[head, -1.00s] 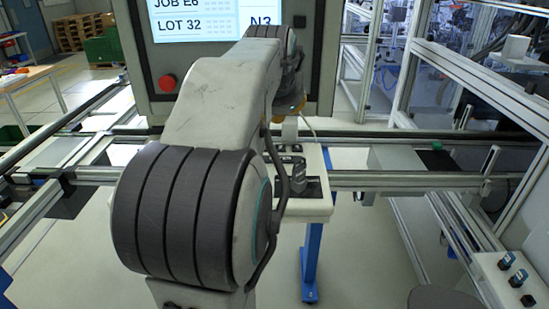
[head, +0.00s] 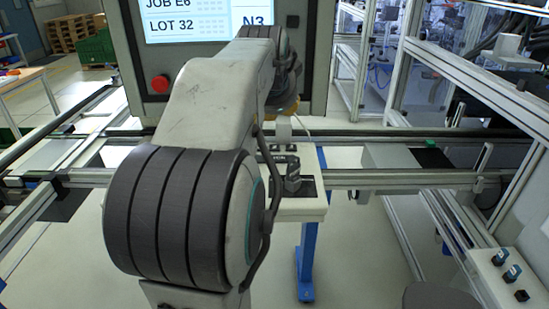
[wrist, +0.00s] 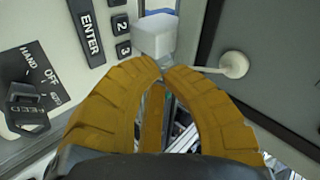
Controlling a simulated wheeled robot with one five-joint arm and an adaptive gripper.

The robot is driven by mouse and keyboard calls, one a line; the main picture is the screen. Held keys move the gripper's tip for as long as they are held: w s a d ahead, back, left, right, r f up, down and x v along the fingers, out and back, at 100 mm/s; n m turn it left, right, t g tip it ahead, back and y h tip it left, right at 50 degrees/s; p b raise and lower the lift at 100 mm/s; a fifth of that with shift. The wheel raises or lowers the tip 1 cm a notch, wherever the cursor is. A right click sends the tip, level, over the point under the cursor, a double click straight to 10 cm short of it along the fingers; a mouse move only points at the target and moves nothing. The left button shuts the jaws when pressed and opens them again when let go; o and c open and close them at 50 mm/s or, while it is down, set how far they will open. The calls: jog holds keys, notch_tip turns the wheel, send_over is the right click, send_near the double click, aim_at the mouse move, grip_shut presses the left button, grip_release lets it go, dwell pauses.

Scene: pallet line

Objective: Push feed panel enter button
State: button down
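In the wrist view a black key marked ENTER (wrist: 90,30) sits on the light feed panel (wrist: 60,60), at the upper left.
Keys 2 (wrist: 121,27) and 3 (wrist: 123,49) sit beside ENTER. A black HAND/OFF selector (wrist: 28,108) is at left. A white block (wrist: 155,36) and a round white knob (wrist: 233,65) are near the fingertips. A screen with a red button (head: 160,84) stands behind my arm.

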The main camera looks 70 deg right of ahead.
aim_at(278, 156)
jog(key=shift+f, duration=0.15)
notch_tip(278, 156, down, 8)
jog(key=b, duration=0.7)
jog(key=shift+f, duration=0.25)
jog(key=shift+f+b, duration=0.15)
jog(key=shift+b, duration=0.25)
dwell(0.9)
jog(key=shift+f, duration=0.3)
jog(key=shift+f+b, duration=0.55)
jog(key=shift+b, duration=0.15)
dwell(0.7)
jog(key=shift+r, duration=0.15)
jog(key=shift+s+r+p, duration=0.1)
jog(key=shift+r+p, duration=0.75)
